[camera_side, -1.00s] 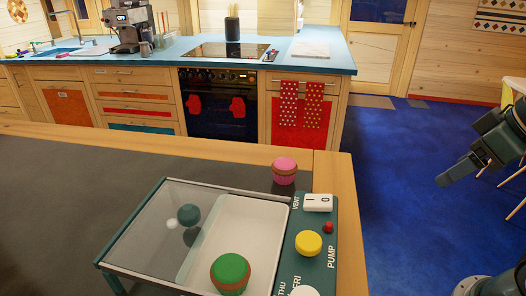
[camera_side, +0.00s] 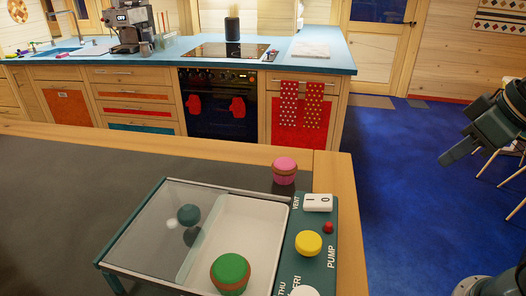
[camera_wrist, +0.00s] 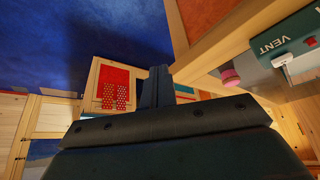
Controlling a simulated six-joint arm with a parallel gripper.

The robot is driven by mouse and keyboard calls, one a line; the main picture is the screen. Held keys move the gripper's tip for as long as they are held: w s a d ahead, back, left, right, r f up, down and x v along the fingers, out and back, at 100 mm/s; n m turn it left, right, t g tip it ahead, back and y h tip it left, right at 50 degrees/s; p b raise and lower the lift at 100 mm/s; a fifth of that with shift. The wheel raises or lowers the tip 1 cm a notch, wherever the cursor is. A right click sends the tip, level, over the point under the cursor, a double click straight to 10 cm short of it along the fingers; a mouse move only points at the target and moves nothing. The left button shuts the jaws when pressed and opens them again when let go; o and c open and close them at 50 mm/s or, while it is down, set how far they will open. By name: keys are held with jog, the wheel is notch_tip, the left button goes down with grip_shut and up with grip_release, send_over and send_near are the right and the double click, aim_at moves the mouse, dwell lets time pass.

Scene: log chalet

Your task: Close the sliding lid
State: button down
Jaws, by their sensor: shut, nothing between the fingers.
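The sliding lid (camera_side: 150,235) is a clear, dark-edged pane over the left part of a white tray box (camera_side: 262,225). The right part of the box is uncovered. A green-topped cupcake (camera_side: 230,272) sits at the near end of the uncovered part. My gripper (camera_side: 445,160) is shut and empty, held over the blue floor to the right, well apart from the box. Its fingers (camera_wrist: 158,85) also show in the wrist view.
A green control panel (camera_side: 312,245) with a yellow button (camera_side: 308,243), a red button (camera_side: 328,227) and a white switch (camera_side: 318,202) runs along the box's right side. A pink cupcake (camera_side: 284,170) stands behind the box. The counter left of the box is clear.

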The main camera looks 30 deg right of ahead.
jog(key=w+a+r+n, duration=0.2)
jog(key=w+a+r, duration=0.35)
jog(key=w, duration=0.25)
notch_tip(320, 180, up, 2)
jog(key=n+g+y, duration=0.2)
jog(key=n+g, duration=0.1)
jog(key=n, duration=0.1)
send_over(171, 219)
jog(key=shift+s+d+r, duration=0.1)
jog(key=shift+s, duration=0.1)
jog(key=shift+w+f, duration=0.1)
jog(key=shift+f, duration=0.1)
jog(key=x, duration=0.9)
jog(key=shift+w+f, duration=0.25)
jog(key=shift+s+d+r, duration=0.2)
jog(key=shift+s+d, duration=0.3)
jog(key=shift+s, duration=0.35)
jog(key=shift+s+d+r, duration=0.2)
jog(key=shift+s+d, duration=0.3)
jog(key=shift+s, duration=0.35)
